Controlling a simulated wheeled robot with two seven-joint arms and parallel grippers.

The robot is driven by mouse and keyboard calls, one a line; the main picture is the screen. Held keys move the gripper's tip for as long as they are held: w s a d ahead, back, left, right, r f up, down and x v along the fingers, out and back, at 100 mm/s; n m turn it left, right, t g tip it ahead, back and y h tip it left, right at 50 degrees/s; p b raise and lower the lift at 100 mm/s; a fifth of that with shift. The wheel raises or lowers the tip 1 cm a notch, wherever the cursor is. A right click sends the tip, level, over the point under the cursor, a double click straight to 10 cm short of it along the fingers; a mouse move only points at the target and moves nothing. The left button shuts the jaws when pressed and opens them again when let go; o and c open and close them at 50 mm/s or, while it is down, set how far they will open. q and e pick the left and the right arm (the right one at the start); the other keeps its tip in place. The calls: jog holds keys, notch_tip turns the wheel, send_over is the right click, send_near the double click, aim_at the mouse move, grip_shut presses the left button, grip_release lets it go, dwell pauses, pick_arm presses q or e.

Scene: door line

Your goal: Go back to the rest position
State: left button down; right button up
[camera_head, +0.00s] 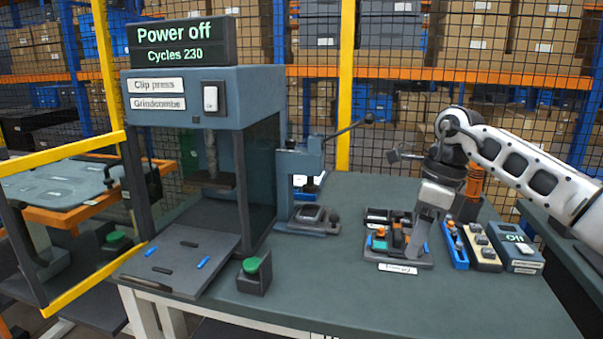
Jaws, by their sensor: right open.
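My right arm comes in from the right, and its gripper (416,243) points down over the right part of the bench. It is open. Its fingertips are at the dark fixture tray (373,257), which holds several small parts, including a teal one and orange ones. I cannot tell whether the fingers touch the tray or hang just above it. The gripper hides part of the tray. My left gripper is not in view.
The clip press (262,105) stands at the left of the bench (335,290), its display reading "Power off, Cycles 230". The front middle is clear.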

jog(key=s+a+f+m+t+y, duration=0.1)
jog(key=s+a+f+m+y, duration=0.2)
jog(key=a+y, duration=0.4)
jog(key=s+a+f+m+t+y, duration=0.15)
jog(key=s+a+m+y, duration=0.25)
jog(key=a, duration=0.5)
jog(key=s+a+f+m+y, duration=0.35)
jog(key=a+y, duration=0.25)
jog(key=a, duration=0.3)
jog(key=s+d+f+m+t+h, duration=0.1)
jog(key=d+f+m+t+h, duration=0.5)
jog(key=m, duration=0.6)
jog(key=s+d+f+m+t+h, duration=0.15)
jog(key=d+m+t+h, duration=0.25)
jog(key=m+t, duration=0.65)
jog(key=s+d+f+m+g+h, duration=0.3)
jog(key=s+d+f+m+g, duration=0.1)
jog(key=s+f+m, duration=0.2)
jog(key=s+d+f+m+g+h, duration=0.3)
jog(key=s+d+f+m+g, duration=0.1)
jog(key=s+f+m, duration=0.3)
notch_tip(320, 180, down, 2)
jog(key=shift+s+d+f, duration=0.15)
jog(key=shift+s+d, duration=0.2)
jog(key=shift+d, duration=0.3)
